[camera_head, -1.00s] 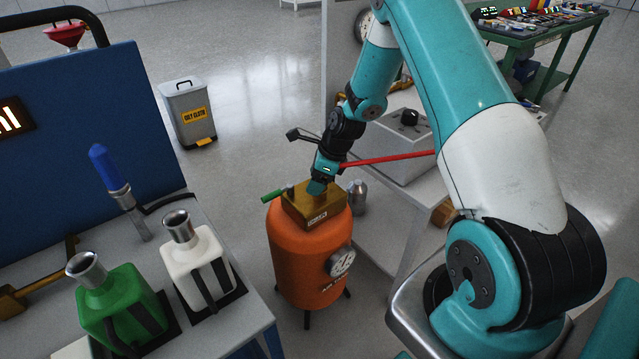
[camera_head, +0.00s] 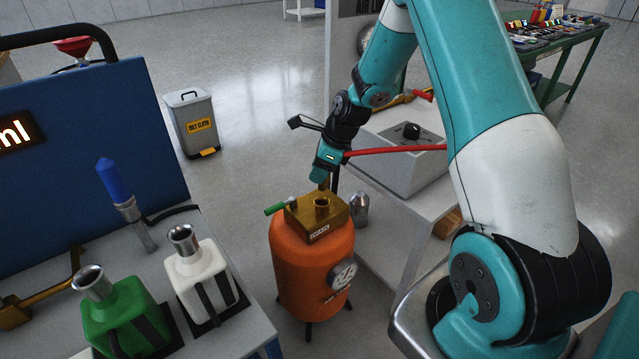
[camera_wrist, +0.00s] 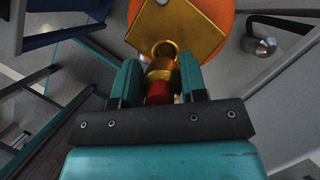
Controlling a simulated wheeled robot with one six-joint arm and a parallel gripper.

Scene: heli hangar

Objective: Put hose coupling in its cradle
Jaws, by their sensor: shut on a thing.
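My gripper (camera_head: 321,176) is shut on the hose coupling (camera_wrist: 160,76), a short brass piece with a red band, seen between the two teal fingers in the wrist view. In the head view a small brass end shows below the fingertips. My gripper is just above a brass block (camera_head: 318,222) with a round socket on top, which sits on an orange tank (camera_head: 300,265). The block also shows in the wrist view (camera_wrist: 190,22). I cannot tell for sure whether the coupling's lower end touches the socket, nor which thing is its cradle.
A green-handled valve (camera_head: 275,209) juts from the block's left side. A gauge (camera_head: 343,274) is on the tank. White and green jugs (camera_head: 200,270) stand on the left bench. A grey cart (camera_head: 395,215) with a grey box (camera_head: 400,150) stands close on the right. A red bar or hose (camera_head: 400,150) runs right from beside my gripper.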

